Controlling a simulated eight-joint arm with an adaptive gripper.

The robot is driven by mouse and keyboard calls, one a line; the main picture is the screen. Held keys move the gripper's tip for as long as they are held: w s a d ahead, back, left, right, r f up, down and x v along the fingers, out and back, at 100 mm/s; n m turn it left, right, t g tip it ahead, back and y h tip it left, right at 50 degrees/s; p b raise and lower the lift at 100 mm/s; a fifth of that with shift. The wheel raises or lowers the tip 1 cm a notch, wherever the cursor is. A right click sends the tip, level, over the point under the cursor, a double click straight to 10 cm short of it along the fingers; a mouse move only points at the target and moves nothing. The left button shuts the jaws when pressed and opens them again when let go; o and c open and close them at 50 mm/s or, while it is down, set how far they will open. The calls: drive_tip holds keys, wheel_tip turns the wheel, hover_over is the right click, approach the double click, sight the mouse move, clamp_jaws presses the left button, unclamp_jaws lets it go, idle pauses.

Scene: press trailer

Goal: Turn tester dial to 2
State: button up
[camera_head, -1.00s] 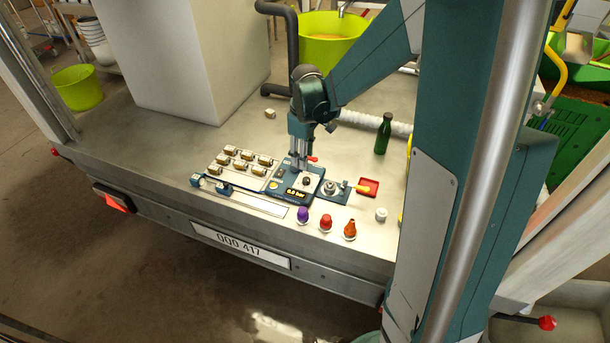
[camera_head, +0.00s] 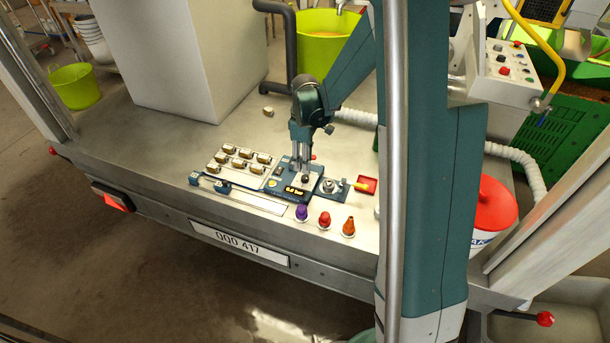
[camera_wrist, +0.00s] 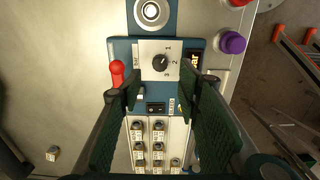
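The tester (camera_head: 282,190) is a blue panel on the trailer bed with a lit yellow display. Its black dial (camera_wrist: 160,63) sits on a pale plate with the marks 1, 2 and 3 in the wrist view; I cannot tell for sure which mark it points at. The dial also shows in the head view (camera_head: 305,178), just below my gripper. My gripper (camera_wrist: 160,86) is open, its two dark fingers apart with nothing between them. In the head view my gripper (camera_head: 301,154) points down over the tester. The dial lies just ahead of the fingertips, and I see no contact.
A red-tipped lever (camera_wrist: 117,72) stands left of the dial in the wrist view. Several small fittings (camera_head: 238,160) sit on a pale plate beside the tester. Purple (camera_head: 302,212), red and orange caps stand near the front edge. A red tray (camera_head: 366,185) lies to the right.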

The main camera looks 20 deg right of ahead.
sight(305, 177)
drive_tip(key=shift+f, duration=0.1)
drive_tip(key=shift+f+b, duration=0.9)
drive_tip(key=shift+f, duration=2.9)
drive_tip(key=c, duration=0.9)
